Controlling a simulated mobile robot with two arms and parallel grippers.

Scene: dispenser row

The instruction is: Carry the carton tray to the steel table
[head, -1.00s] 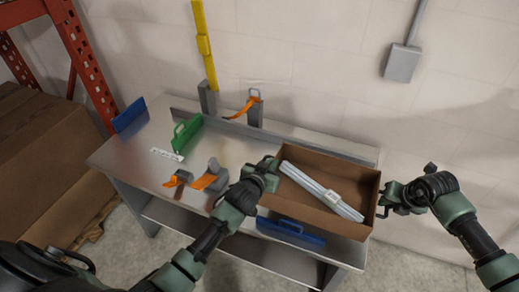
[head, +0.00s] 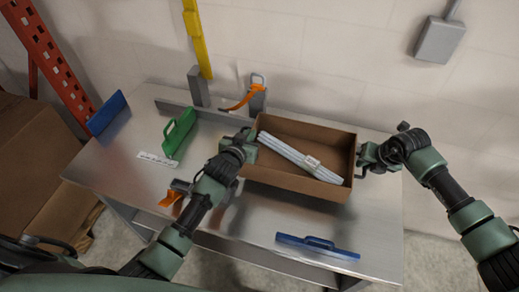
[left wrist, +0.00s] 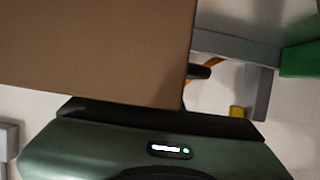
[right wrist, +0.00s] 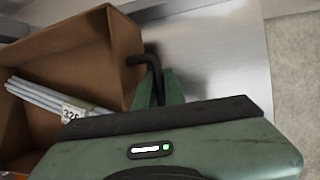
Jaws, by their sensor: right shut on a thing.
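The carton tray (head: 292,186) is an open brown box over the right part of the steel table (head: 240,216). A bundle of pale rods with a white label (head: 300,157) lies in it. My left gripper (head: 245,146) is at the tray's left end; the tray wall (left wrist: 100,50) fills much of the left wrist view and hides most of its fingers. My right gripper (head: 364,160) is shut on the tray's right end; its fingers (right wrist: 155,85) show at the wall in the right wrist view. I cannot tell whether the tray touches the table.
Orange straps (head: 172,199) lie near my left arm. A yellow post (head: 197,40) stands behind; cardboard boxes (head: 38,150) are left.

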